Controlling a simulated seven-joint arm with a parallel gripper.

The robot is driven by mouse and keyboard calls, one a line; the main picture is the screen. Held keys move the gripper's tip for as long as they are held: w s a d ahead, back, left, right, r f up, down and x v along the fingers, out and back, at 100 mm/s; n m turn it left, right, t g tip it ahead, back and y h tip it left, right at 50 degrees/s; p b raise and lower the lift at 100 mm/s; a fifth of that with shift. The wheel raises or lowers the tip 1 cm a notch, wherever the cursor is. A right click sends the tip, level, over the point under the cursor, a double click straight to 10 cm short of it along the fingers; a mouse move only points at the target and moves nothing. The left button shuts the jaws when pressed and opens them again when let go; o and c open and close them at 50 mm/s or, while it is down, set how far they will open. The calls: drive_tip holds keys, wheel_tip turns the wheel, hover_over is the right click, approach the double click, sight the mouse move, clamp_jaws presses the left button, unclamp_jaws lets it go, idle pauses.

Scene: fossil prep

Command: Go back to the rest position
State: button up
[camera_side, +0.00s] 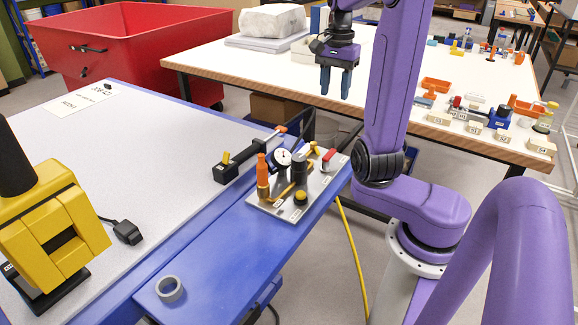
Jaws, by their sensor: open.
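My gripper (337,82) hangs at the top middle with its blue fingers pointing down. The fingers are apart and nothing shows between them. It is above the gap between the grey-topped blue bench (140,170) and the wooden-edged white table (215,62), nearer the white table's front edge. It appears apart from everything around it. My purple arm rises to its right and covers part of the white table.
A panel (262,203) with a gauge and fittings sits on the blue bench's edge, below my gripper. A yellow device (50,225) and a grey ring (170,289) are at left. Several small blocks and tools crowd the white table's right. A red bin (140,45) stands behind.

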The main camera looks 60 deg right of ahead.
drive_tip(key=w+a+f+n, duration=0.1)
drive_tip(key=a+f+n, duration=0.1)
drive_tip(key=a+n, duration=0.6)
drive_tip(key=w+a+f+n, duration=0.2)
drive_tip(key=a+n, duration=0.5)
drive_tip(key=a, duration=0.2)
drive_tip(key=s+a+f+n, duration=0.2)
drive_tip(key=s+a+n, duration=0.2)
drive_tip(key=s+n, duration=0.3)
drive_tip(key=s+a+f+n, duration=0.2)
drive_tip(key=s+a+n, duration=0.2)
drive_tip(key=s+n, duration=0.4)
drive_tip(key=s, duration=0.3)
